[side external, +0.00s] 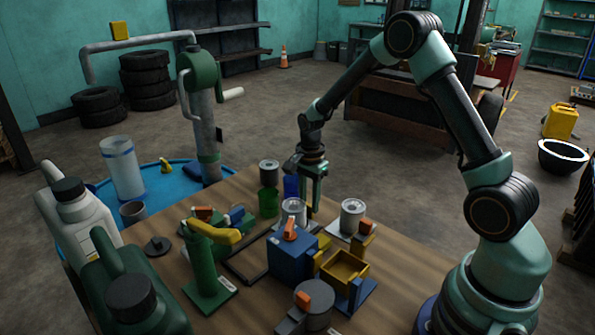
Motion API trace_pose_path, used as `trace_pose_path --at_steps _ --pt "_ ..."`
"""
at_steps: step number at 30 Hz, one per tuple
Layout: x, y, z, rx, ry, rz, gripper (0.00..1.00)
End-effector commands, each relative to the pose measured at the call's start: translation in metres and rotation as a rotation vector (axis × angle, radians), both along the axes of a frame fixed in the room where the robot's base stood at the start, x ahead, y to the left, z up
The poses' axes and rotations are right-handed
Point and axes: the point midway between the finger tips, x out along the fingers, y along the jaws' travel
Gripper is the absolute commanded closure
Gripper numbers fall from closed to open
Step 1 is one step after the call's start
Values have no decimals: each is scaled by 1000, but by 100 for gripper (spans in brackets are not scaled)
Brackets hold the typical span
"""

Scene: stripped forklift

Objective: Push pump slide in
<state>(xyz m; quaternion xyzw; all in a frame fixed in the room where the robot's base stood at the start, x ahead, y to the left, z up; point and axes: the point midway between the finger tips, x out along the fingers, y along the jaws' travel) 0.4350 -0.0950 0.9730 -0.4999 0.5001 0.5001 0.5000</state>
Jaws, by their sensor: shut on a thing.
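My gripper (311,204) points down over the far side of the wooden bench, just behind and right of a silver can (293,210). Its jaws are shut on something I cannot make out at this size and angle. I cannot tell for sure which part is the pump slide. A green pump-like stand (208,268) with a yellow lever (222,235) is upright on the bench at front left. A blue box (290,260) with an orange handle (290,229) is in the middle. A yellow open-topped tray (344,270) sits right of it, apart from my gripper.
A second can (352,215) stands right of my gripper, and a green cup (268,203) stands left. A grey cylinder (315,300) is at the front. Large jugs (80,220) crowd the left. A blue drum (170,185) with a hand pump (204,110) stands behind.

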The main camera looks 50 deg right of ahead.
Motion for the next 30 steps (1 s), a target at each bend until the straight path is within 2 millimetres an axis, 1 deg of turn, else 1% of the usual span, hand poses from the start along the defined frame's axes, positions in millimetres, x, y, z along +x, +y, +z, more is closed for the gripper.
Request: trace_pose_path --at_steps 2,5,9,12,15,18,20,29,30 --pt "1 13 1 0 0 5 100" --pt "1 39 1 0 0 8 100" --pt "1 82 1 0 0 10 100" --pt "1 110 1 0 -1 9 100" --pt "1 130 1 0 -1 6 100" --pt "1 143 1 0 -2 3 100" --pt "1 146 1 0 -2 2 100" --pt "1 149 1 0 -3 4 100" --pt "1 149 1 0 -3 4 51"
